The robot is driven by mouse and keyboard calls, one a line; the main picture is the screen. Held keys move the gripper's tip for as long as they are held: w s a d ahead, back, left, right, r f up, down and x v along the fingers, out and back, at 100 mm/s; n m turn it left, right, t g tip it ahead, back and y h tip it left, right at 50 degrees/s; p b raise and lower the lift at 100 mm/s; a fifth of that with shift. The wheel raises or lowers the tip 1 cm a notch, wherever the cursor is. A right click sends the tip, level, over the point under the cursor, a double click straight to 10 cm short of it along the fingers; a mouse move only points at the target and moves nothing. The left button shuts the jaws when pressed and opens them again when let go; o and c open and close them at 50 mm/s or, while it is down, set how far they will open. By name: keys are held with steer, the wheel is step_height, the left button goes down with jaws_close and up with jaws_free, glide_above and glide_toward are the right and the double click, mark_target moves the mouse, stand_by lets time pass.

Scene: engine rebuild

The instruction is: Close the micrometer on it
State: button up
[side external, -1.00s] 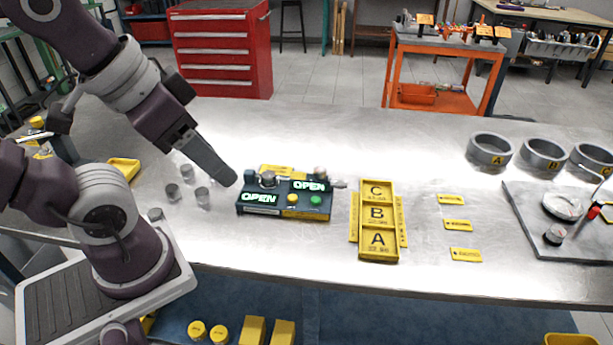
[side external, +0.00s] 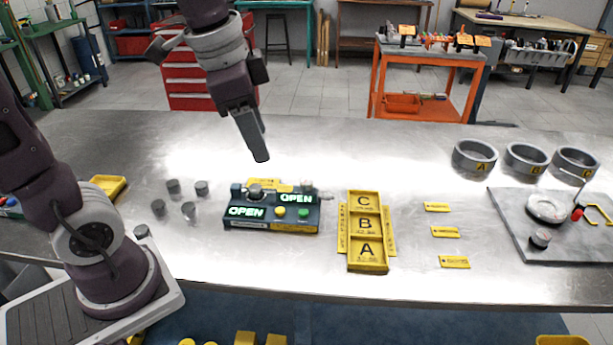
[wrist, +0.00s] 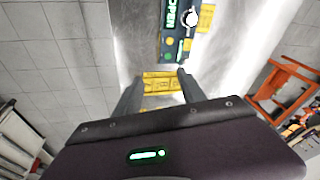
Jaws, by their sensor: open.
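The micrometer station is a dark teal box (side external: 273,222) on the steel bench. It has two lit green OPEN displays, a yellow button (side external: 279,211) and a green button (side external: 303,212). A round grey piece (side external: 256,190) shows at its top left, and a metal spindle-like part (side external: 308,189) at its top right. I cannot tell whether a part is clamped in it. In the wrist view the box (wrist: 172,45) shows beyond my fingertips. My gripper (side external: 261,156) is above and behind the box, apart from it. Its fingers (wrist: 160,75) are spread with nothing held.
A yellow tray marked A, B, C (side external: 367,267) stands right of the box. Several grey cylinders (side external: 189,211) stand to its left. Grey rings (side external: 475,157) and a slab with gauges (side external: 520,247) lie far right. Small yellow tags (side external: 454,262) lie between.

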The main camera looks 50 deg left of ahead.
steer(key=w+a+f+m+g, duration=0.25)
steer(key=w+f+m, duration=0.25)
steer(key=w, duration=0.4)
steer(key=m, duration=0.2)
glide_above(306, 180)
steer(key=shift+g, duration=0.25)
steer(key=f, duration=0.5)
steer(key=shift+s+d, duration=0.2)
steer(key=shift+s, duration=0.05)
steer(key=shift+m, duration=0.4)
steer(key=f, duration=0.8)
steer(key=shift+w+a, duration=0.15)
steer(key=shift+w, duration=0.1)
jaws_close()
